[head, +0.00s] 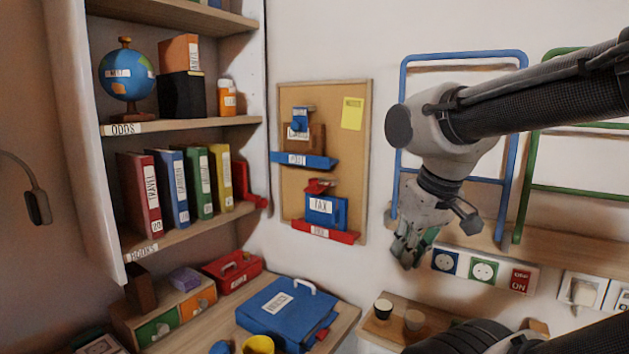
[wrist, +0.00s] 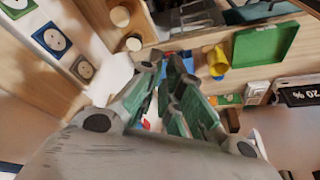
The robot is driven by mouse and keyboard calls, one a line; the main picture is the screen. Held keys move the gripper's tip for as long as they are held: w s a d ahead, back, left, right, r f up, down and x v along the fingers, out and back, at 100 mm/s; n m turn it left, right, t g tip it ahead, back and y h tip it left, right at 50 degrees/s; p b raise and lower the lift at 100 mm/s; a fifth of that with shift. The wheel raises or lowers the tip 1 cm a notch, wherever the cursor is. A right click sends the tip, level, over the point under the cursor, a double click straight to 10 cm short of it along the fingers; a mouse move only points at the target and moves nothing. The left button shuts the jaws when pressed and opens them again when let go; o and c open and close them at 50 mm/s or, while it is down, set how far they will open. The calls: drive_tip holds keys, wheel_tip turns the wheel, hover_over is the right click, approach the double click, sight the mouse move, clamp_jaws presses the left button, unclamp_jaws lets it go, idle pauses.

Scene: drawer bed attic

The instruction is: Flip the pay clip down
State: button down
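The cork board (head: 361,110) hangs on the wall in the middle of the head view. Its lower red ledge (head: 325,232) has a white label that I read as PAY. A blue folder marked TAX (head: 340,212) stands on it, with a small red clip (head: 319,186) at its top. Above is a blue ledge (head: 318,162) with a brown item and a blue clip (head: 299,122). My gripper (head: 407,256) is right of the board, pointing down, apart from the clips. The wrist view shows my gripper (wrist: 172,85) with green-padded fingers apart and nothing seen between them.
Blue (head: 460,57) and green (head: 575,188) wall frames are behind and right of my arm. A blue case (head: 272,312) and a red box (head: 232,270) sit on the desk below. Two cups (head: 383,308) stand on a small wooden shelf. Bookshelves (head: 180,130) fill the left.

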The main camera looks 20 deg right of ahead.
drive_tip(key=w+a+r+n+t+y, duration=0.1)
drive_tip(key=w+r+n, duration=0.3)
drive_tip(key=w+r, duration=0.5)
drive_tip(key=w+a+r+n+t+y, duration=0.2)
drive_tip(key=w+r, duration=0.8)
drive_tip(key=w, duration=0.8)
drive_tip(key=shift+r+n+t, duration=0.2)
drive_tip(key=shift+n+t, duration=0.6)
drive_tip(key=shift+n, duration=0.3)
hover_over(311, 181)
wheel_tip(311, 181, down, 9)
drive_tip(key=shift+s+f, duration=0.15)
drive_tip(key=shift+f, duration=0.85)
